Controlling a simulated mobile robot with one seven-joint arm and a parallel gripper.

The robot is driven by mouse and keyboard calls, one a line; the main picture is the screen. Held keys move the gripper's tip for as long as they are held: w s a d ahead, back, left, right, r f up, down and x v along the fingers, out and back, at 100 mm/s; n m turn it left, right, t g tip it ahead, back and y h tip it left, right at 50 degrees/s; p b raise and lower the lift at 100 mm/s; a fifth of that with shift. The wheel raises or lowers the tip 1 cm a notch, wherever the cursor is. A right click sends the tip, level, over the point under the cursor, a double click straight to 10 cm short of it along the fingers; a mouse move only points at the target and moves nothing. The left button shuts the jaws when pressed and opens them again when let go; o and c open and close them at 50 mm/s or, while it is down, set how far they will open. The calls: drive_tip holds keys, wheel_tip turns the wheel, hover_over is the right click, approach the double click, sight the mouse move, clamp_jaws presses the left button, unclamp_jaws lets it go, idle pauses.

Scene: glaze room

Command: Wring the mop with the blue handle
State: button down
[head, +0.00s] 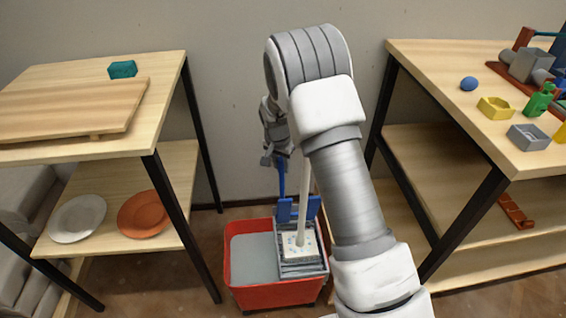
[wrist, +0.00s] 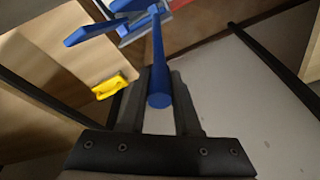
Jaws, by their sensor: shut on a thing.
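A red bucket (head: 262,295) stands on the floor between two tables, with grey water in its left part. A grey wringer (head: 303,271) with blue parts at its back sits on the bucket's right side. The pale, speckled mop head (head: 291,246) rests in the wringer, and its white pole (head: 302,195) rises upright, partly hidden by my arm. My gripper (head: 276,158) is above and behind the bucket. It is shut on a blue handle (wrist: 158,60), which runs towards the wringer's blue parts. In the wrist view my gripper (wrist: 160,82) has this handle between its fingers.
A wooden table (head: 165,75) at left holds a board and a teal block, with plates on its shelf. A wooden table (head: 430,75) at right holds small coloured objects. Their dark legs flank the bucket closely. A wall stands behind. A yellow object (wrist: 110,87) shows in the wrist view.

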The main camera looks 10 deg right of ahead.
drive_tip(key=shift+s+a+f+t+b, duration=0.1)
drive_tip(key=shift+s+t+b, duration=0.55)
drive_tip(key=shift+s, duration=1.05)
drive_tip(key=c, duration=0.6)
unclamp_jaws()
drive_tip(key=p+v, duration=0.5)
drive_tip(key=v, duration=1.2)
drive_tip(key=shift+r+p, duration=0.25)
drive_tip(key=shift+p, duration=0.1)
